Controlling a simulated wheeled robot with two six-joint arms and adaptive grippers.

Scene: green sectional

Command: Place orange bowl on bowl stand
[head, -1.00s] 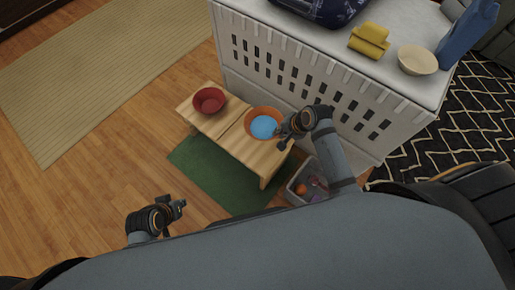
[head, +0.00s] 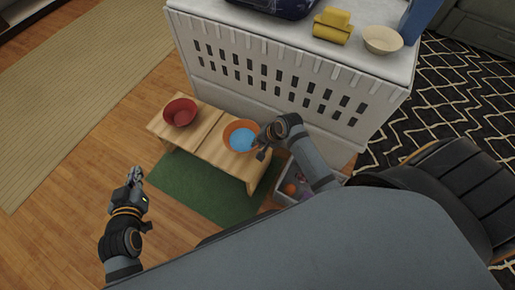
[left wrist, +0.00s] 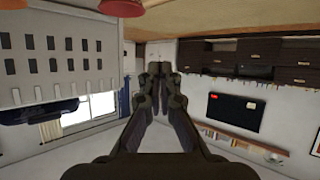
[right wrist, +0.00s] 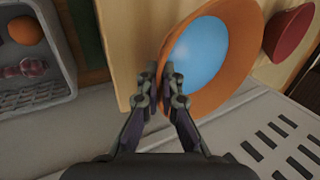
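The orange bowl (head: 229,134) has a blue inside and is over the right part of the low wooden bowl stand (head: 206,136). Whether it rests fully on the stand is unclear. It also shows in the right wrist view (right wrist: 236,85). My right gripper (head: 258,148) is at the bowl's near right rim. In the right wrist view its fingers (right wrist: 161,72) are close together with the rim between them. My left gripper (head: 135,174) is left of the stand, away from it. In the left wrist view its fingers (left wrist: 160,70) are together and empty.
A red bowl (head: 180,112) sits on the stand's left part. A white slatted crate (head: 280,70) stands right behind the stand. A grey bin of toys (head: 283,196) is at the stand's right end. A green mat (head: 190,188) and open wood floor lie in front.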

